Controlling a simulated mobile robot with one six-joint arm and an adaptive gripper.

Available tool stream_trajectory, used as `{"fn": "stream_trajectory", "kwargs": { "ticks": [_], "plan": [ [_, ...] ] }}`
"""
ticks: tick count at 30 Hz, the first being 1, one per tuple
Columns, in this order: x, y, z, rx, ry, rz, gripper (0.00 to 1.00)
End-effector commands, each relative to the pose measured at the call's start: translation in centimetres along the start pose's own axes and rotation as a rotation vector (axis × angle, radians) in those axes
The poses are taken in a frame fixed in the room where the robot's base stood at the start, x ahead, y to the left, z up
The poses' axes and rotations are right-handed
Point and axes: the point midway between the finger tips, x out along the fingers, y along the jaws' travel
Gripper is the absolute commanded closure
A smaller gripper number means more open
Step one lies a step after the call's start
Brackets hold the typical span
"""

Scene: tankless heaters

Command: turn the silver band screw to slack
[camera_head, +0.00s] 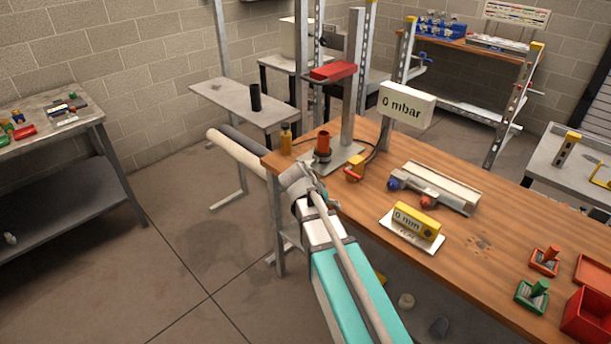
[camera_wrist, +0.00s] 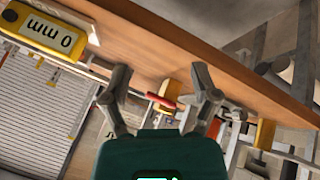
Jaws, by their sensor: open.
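I cannot make out a silver band screw in either view. My gripper (camera_wrist: 161,68) shows in the wrist view with its two grey fingers spread apart and nothing between them. The wooden bench's edge runs slantwise behind the fingers, and a small red object (camera_wrist: 160,101) shows farther off. In the head view my arm reaches up from the bottom centre beside the bench's left end; I cannot pick out the fingers there. A yellow gauge reading "0 mm" (camera_head: 409,222) lies on the bench and also shows in the wrist view (camera_wrist: 48,35).
The wooden bench (camera_head: 480,245) holds a stand with a red cylinder (camera_head: 323,143), a "0 mbar" display (camera_head: 407,104), a grey fixture with blue and red knobs (camera_head: 434,187) and a red box (camera_head: 588,315). A grey bench (camera_head: 225,98) bears a black cylinder (camera_head: 255,97). Floor is clear at left.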

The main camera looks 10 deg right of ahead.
Motion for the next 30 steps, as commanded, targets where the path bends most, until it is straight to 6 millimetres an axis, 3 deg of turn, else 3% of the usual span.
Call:
{"fn": "stream_trajectory", "kwargs": {
  "ticks": [1,3,13,23,30],
  "plan": [
    [1.2,-1.5,-0.4,0.028,0.036,0.019,0.22],
    [1.8,-2.5,-1.2,0.076,0.09,0.047,0.22],
    [3.4,-8.0,-4.9,0.293,0.369,0.123,0.22],
    [3.3,-14.5,-7.8,0.488,0.672,0.103,0.22],
    [2.1,-19.4,-9.1,0.604,0.881,0.033,0.22]
  ]
}}
